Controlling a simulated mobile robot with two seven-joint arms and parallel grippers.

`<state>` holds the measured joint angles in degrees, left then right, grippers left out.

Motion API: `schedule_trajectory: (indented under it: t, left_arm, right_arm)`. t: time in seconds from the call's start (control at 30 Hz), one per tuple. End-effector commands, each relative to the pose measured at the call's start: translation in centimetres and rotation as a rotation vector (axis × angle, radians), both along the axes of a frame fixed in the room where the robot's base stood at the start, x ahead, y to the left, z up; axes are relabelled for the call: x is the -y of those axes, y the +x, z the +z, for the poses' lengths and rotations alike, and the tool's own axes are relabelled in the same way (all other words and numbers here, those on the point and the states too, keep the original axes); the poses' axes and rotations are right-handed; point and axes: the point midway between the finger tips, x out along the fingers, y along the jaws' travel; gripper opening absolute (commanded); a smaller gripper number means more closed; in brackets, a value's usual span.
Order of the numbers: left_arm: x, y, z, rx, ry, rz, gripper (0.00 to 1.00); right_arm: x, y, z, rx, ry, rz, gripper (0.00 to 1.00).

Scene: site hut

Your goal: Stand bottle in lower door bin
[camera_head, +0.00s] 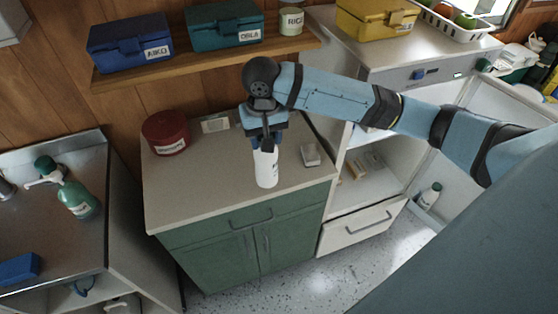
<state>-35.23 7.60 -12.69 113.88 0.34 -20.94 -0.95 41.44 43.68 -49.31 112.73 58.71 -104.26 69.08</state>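A white bottle (266,169) with a blue and dark mark is over the green cabinet's counter, near its front edge. I cannot tell if its base touches the counter. My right gripper (265,142) points down with its fingers at the bottle's top, which they partly hide. I cannot tell whether they grip it. The fridge (372,188) stands open at the right. Its door (462,150) is partly behind my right arm. The lower door bin (421,212) shows low on the door, with another white bottle with a dark cap (430,195) in it. My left gripper is not in view.
A dark red tin (166,132), a small card holder (215,123) and a small white block (310,155) are on the counter. A shelf (200,62) with boxes runs above it. A sink bench (50,210) with a green spray bottle (78,198) is at left. A white fridge drawer (360,228) sticks out.

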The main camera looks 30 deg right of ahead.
Motion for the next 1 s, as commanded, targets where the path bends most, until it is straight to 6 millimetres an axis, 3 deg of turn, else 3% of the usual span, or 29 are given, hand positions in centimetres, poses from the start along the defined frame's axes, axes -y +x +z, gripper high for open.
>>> schedule_trajectory:
  t: [0.3, 0.5, 0.7, 1.0]
  left_arm:
    - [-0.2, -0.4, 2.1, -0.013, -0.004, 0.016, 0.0]
    - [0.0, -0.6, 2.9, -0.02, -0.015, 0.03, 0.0]
    - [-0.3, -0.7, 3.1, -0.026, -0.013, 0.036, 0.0]
    - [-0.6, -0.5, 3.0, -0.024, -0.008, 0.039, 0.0]
  right_arm:
    - [4.9, 4.9, 6.4, 0.015, 0.002, -0.521, 0.0]
    - [8.0, 6.8, 9.5, 0.006, 0.011, -0.82, 0.0]
    - [9.7, 7.7, 11.1, -0.005, 0.018, -0.988, 0.0]
    - [10.1, 7.8, 11.4, -0.009, 0.017, -1.03, 0.0]
